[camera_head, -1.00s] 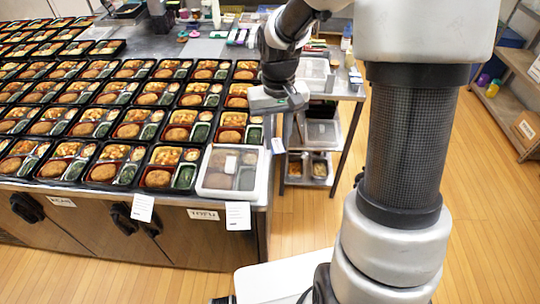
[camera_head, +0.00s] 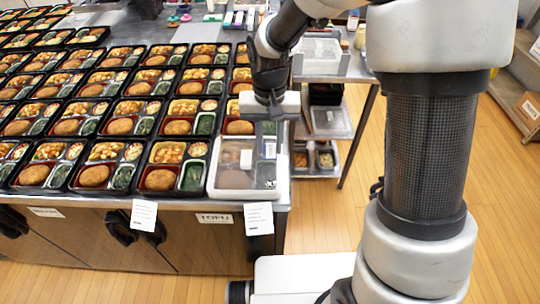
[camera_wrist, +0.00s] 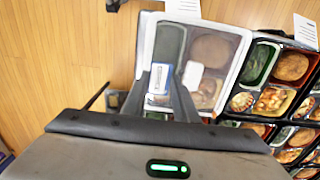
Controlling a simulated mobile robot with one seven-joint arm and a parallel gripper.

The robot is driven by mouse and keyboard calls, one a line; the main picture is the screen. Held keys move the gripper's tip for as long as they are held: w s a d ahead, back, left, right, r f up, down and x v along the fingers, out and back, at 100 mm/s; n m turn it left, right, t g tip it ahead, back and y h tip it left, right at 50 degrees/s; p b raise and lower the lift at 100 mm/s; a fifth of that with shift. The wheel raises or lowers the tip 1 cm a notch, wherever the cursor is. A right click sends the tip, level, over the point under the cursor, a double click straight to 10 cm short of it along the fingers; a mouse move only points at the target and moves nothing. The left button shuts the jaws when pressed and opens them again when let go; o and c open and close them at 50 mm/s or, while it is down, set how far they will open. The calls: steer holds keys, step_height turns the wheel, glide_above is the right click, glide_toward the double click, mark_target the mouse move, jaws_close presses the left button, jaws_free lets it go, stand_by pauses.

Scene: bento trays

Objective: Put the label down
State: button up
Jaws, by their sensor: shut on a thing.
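My gripper (camera_head: 268,135) is over the right part of a closed bento tray (camera_head: 215,188) at the front right corner of the counter. It is shut on a small white label with a blue band (camera_head: 270,149); the label also shows between my fingers in the wrist view (camera_wrist: 158,80). The tray has a clear lid, also in the wrist view (camera_wrist: 238,62), with a white patch (camera_head: 246,160) near its middle. The held label appears just above or at the lid; I cannot tell whether it touches.
Rows of open black bento trays (camera_head: 160,180) fill the counter to the left, close beside the lidded tray. Paper slips (camera_head: 259,218) hang at the counter's front edge. A side table with clear containers (camera_head: 320,52) stands behind right. Wooden floor lies open at right.

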mark_target(270, 151)
steer(key=shift+f, duration=2)
steer(key=shift+f+b, duration=0.15)
steer(key=shift+b, duration=0.15)
steer(key=o, duration=1)
step_height(270, 151, up, 12)
steer(key=p, duration=0.2)
steer(key=s+d+r+t, duration=0.5)
steer(key=s+d+r, duration=0.7)
steer(key=s, duration=0.4)
steer(key=shift+s+d+r+t, duration=0.25)
steer(key=shift+d+r+t, duration=0.05)
steer(key=shift+r, duration=0.05)
